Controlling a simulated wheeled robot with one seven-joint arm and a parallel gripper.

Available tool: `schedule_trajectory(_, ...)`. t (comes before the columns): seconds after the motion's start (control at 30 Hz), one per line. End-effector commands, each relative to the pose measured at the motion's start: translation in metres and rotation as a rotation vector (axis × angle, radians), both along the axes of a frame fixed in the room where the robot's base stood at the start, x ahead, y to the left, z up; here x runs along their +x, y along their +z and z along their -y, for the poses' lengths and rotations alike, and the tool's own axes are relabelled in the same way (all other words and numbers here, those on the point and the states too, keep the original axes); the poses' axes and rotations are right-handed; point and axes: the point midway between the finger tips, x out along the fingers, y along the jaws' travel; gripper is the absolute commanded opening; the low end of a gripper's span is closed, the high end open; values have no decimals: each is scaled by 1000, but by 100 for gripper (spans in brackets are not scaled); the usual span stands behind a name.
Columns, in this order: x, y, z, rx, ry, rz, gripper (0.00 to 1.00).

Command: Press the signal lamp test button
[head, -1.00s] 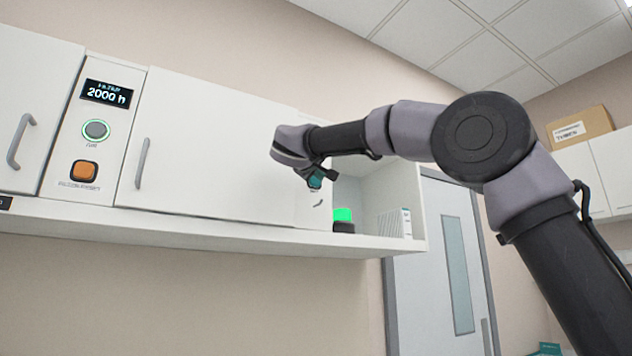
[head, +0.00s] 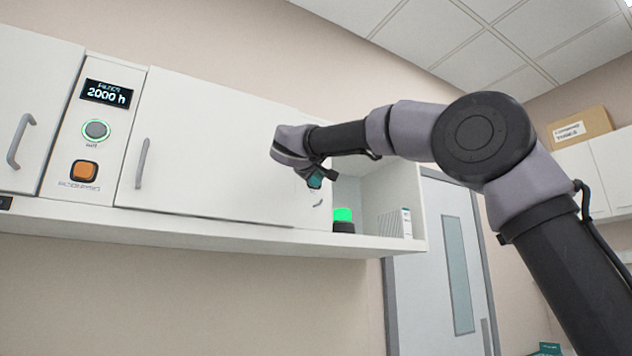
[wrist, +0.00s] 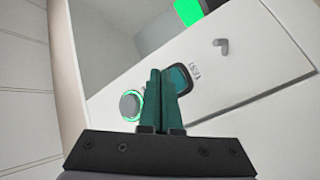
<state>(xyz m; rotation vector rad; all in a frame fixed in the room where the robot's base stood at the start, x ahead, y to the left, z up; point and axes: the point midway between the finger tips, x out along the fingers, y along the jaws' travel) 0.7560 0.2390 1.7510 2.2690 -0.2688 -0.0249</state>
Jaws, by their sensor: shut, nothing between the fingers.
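In the wrist view, a dark-framed teal square button (wrist: 183,78) with the label TEST beside it sits on a white panel, partly hidden behind my fingers. My gripper (wrist: 167,72) is shut and empty, its two green fingers together. The fingertips overlap the left part of the button in the picture; I cannot tell whether they touch it. The signal lamp glows green (wrist: 188,10) at the top of the wrist view. In the head view the lamp (head: 343,214) stands on a dark base, just right of and below my gripper (head: 316,179).
A round button with a green ring (wrist: 130,105) lies left of my fingers. A small grey hook (wrist: 220,46) projects from the panel. At far left are a "2000 h" display (head: 107,94), another green-ringed button (head: 96,130) and an orange button (head: 84,170). A shelf edge (head: 230,238) runs below.

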Motion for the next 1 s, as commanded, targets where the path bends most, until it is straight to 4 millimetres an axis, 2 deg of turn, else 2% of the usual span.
schedule_trajectory(0.73,0,0,0,0,0,0,0)
schedule_trajectory(1.0,6,0,-4,0,0,0,0)
